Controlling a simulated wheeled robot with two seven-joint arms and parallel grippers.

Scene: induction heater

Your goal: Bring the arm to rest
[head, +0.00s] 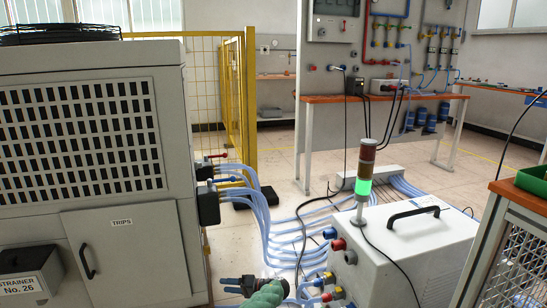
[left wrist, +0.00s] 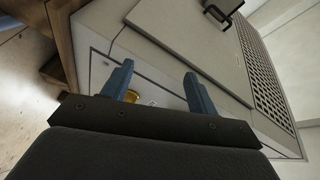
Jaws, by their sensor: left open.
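My left gripper (head: 231,287) shows at the bottom of the head view, low between the large grey cabinet (head: 120,200) and the white box unit (head: 405,245). In the left wrist view its two blue fingers (left wrist: 159,72) stand apart with nothing held between them. I cannot tell how far the fingers are from that face. My right gripper is in neither view.
Pale blue hoses (head: 262,222) run across the floor close to my left gripper. The box unit carries a signal tower (head: 365,172) lit green and a black handle (head: 413,214). A yellow mesh fence (head: 247,95) stands behind. Tiled floor (head: 283,165) is open beyond the hoses.

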